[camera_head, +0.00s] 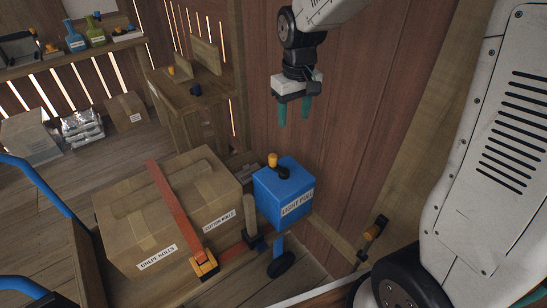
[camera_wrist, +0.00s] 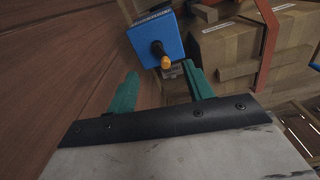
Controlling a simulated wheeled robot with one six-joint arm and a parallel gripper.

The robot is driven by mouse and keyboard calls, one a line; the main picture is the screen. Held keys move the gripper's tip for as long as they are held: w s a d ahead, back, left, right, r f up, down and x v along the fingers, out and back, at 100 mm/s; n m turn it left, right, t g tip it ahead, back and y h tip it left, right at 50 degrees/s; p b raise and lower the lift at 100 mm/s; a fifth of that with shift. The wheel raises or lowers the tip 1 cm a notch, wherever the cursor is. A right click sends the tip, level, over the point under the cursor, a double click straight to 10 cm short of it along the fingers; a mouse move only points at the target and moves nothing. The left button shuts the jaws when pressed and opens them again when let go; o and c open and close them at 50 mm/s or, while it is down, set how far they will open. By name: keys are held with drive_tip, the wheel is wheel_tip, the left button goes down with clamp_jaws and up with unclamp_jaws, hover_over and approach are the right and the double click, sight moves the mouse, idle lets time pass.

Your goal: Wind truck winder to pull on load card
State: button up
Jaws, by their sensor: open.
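A blue box (camera_head: 267,192) labelled "LIGHT PULL" has a black crank (camera_head: 284,173) with an orange knob (camera_head: 272,160) on top. I cannot tell whether this crank is the truck winder. A red strap (camera_head: 172,200) runs over a cardboard carton (camera_head: 112,213) to an orange and black buckle (camera_head: 204,265). White cards on the carton include a front one (camera_head: 157,257); which is the load card is unclear. My gripper (camera_head: 294,122) is open and empty above the blue box. In the wrist view, the orange knob (camera_wrist: 166,62) appears between and beyond the fingertips (camera_wrist: 161,76).
A wooden wall (camera_head: 350,110) stands close behind my gripper. A black and orange handle (camera_head: 376,228) is on a wooden rail at right. Blue curved bars (camera_head: 35,182) are at left. A wooden bench (camera_head: 190,100) and cartons stand at the back, with open floor before them.

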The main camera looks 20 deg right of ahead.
drive_tip(key=n, duration=0.1)
approach(273, 155)
drive_tip(key=shift+s+f+g, duration=0.25)
drive_tip(key=shift+f+g, duration=0.05)
drive_tip(key=shift+f, duration=0.2)
drive_tip(key=f, duration=0.6)
drive_tip(key=w+f, duration=0.1)
drive_tip(key=f, duration=0.2)
drive_tip(key=shift+f, duration=0.4)
drive_tip(key=c, duration=1)
